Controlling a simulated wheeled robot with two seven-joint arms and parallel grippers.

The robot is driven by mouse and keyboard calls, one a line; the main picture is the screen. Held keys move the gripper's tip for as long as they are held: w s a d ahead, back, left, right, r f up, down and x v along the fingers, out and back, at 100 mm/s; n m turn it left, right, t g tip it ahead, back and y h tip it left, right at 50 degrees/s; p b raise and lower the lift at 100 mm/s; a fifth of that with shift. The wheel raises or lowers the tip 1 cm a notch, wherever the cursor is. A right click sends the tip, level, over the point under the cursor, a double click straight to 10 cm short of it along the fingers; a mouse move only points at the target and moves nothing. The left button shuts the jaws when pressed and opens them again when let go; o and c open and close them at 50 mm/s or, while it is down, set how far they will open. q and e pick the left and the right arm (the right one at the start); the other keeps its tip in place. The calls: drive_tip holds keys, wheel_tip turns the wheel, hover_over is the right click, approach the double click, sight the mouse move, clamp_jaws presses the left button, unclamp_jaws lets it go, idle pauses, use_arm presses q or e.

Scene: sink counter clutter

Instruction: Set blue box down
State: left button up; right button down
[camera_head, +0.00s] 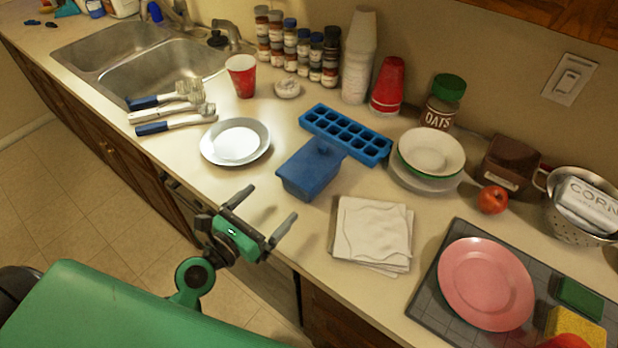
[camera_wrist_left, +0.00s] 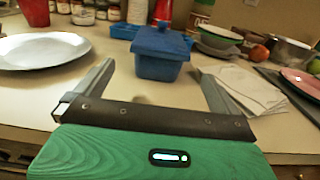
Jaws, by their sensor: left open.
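The blue box (camera_head: 312,170), with its lid on, stands upright on the counter between the white plate and the folded napkins. It also shows in the left wrist view (camera_wrist_left: 160,58), ahead of the fingers. My left gripper (camera_head: 266,219) is open and empty, in front of the box at the counter's front edge. Its two fingers point toward the box and do not touch it. In the left wrist view the gripper (camera_wrist_left: 155,85) has its fingers wide apart with bare counter between them. My right gripper is not in view.
A white plate (camera_head: 236,142) lies left of the box, and folded napkins (camera_head: 371,232) lie right. A blue ice tray (camera_head: 345,134) lies close behind it. Stacked bowls (camera_head: 431,153), spice jars (camera_head: 289,44) and cups (camera_head: 359,55) stand farther back. Bare counter lies in front of the box.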

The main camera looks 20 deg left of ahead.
use_arm(q)
drive_tip(key=p, duration=0.2)
approach(305, 167)
drive_tip(key=x, duration=0.4)
drive_tip(key=shift+w+d+f, duration=0.15)
drive_tip(key=shift+w+f, duration=0.1)
drive_tip(key=shift+w, duration=0.1)
drive_tip(key=p+x, duration=0.1)
drive_tip(key=x, duration=0.3)
drive_tip(key=shift+w+d+r, duration=0.1)
drive_tip(key=shift+d, duration=0.05)
drive_tip(key=shift+w+d, duration=0.1)
drive_tip(key=shift+w, duration=0.35)
drive_tip(key=c, duration=0.8)
drive_tip(key=shift+r+p, duration=0.1)
drive_tip(key=shift+p, duration=0.35)
